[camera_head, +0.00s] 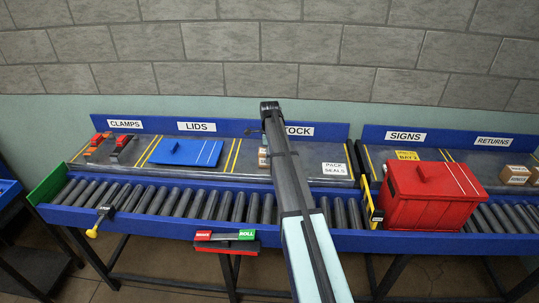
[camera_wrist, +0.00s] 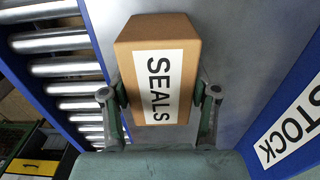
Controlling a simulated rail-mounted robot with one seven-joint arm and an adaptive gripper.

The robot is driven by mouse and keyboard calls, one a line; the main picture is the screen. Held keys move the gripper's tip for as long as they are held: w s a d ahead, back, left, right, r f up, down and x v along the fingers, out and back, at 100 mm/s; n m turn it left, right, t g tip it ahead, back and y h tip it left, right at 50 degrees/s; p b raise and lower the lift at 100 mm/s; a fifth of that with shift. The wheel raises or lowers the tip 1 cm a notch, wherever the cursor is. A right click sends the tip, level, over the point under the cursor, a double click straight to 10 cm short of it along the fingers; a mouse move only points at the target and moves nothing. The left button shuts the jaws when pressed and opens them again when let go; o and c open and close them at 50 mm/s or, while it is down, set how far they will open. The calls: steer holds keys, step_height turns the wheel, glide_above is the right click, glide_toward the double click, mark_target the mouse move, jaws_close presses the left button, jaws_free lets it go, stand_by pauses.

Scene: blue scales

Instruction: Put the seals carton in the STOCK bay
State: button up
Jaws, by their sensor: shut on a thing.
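The seals carton (camera_wrist: 155,72) is a brown box with a white SEALS label. In the wrist view my gripper (camera_wrist: 161,93) is shut on it, one finger on each side. A small brown carton with a white label (camera_head: 263,157) shows in the head view at the left edge of my arm, mostly hidden behind it. It appears to be the held one. The STOCK bay has a blue back board with a white STOCK sign (camera_head: 299,131), partly covered by my arm; the sign also shows in the wrist view (camera_wrist: 290,131). I cannot tell whether the carton touches the bay surface.
A white PACK SEALS card (camera_head: 335,169) lies right of my arm. A blue lid (camera_head: 186,151) lies in the LIDS bay, with clamps (camera_head: 121,146) farther left. A red lidded crate (camera_head: 430,195) stands on the roller conveyor (camera_head: 185,200). Brown cartons (camera_head: 515,173) sit under RETURNS.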

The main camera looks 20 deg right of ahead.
steer(key=shift+f, duration=0.1)
steer(key=o, duration=1.4)
step_height(320, 180, up, 12)
steer(key=shift+r+b, duration=0.15)
steer(key=shift+b, duration=1.1)
